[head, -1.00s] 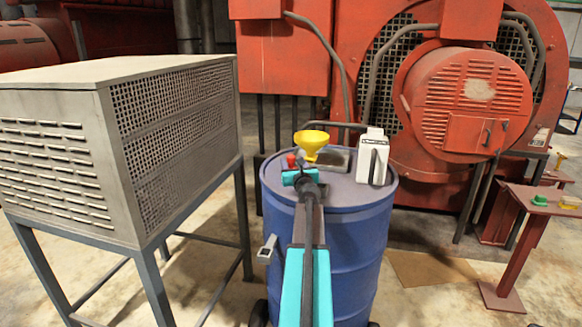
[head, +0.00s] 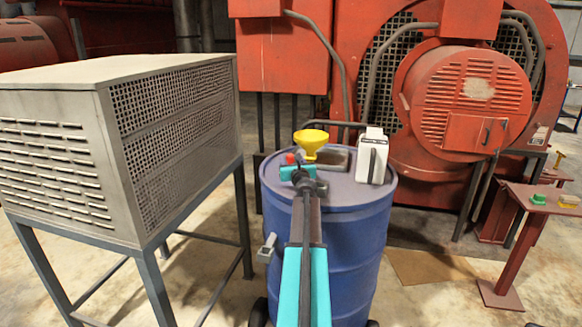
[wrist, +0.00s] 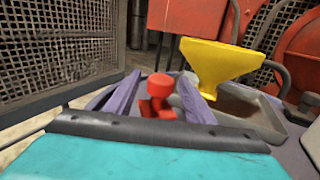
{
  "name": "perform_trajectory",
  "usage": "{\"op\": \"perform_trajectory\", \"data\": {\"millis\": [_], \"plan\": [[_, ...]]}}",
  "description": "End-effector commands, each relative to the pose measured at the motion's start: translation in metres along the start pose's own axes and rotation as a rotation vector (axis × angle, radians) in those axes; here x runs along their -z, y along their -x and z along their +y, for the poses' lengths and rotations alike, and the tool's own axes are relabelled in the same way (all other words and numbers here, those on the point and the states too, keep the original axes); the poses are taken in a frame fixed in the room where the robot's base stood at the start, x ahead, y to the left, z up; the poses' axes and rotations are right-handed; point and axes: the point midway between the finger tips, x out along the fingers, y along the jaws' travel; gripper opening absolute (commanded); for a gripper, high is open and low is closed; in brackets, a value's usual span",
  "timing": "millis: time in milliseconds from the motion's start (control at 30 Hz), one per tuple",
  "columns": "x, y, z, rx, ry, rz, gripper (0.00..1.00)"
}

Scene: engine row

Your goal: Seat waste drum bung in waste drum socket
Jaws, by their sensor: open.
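The red bung (wrist: 160,88) stands near the middle of the wrist view, between the two purple-grey fingers of my gripper (wrist: 158,77). The fingers are spread, with visible room on both sides of the bung. In the head view the bung (head: 290,158) is a small red spot just beyond my teal gripper (head: 297,171). Both are over the top of the blue waste drum (head: 345,240). I cannot make out the socket, and the bung's lower end is not clear enough to tell what it rests on.
A yellow funnel (head: 311,141) stands close to the right of the bung, by a grey tray (wrist: 245,108). A white jug (head: 373,158) stands at the drum top's right. A grey vented cabinet (head: 170,140) is at left, red machinery (head: 465,100) behind.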

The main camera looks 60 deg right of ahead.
Motion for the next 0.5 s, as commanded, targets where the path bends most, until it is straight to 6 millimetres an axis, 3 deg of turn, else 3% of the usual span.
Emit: {"op": "perform_trajectory", "data": {"millis": [67, 333, 500], "plan": [[-0.0002, 0.0000, 0.0002, 0.000, 0.000, 0.000, 0.47], [-0.0002, 0.0000, 0.0005, -0.001, 0.000, 0.000, 0.03], [-0.0004, 0.0000, 0.0006, -0.001, 0.000, 0.000, 0.03]]}}
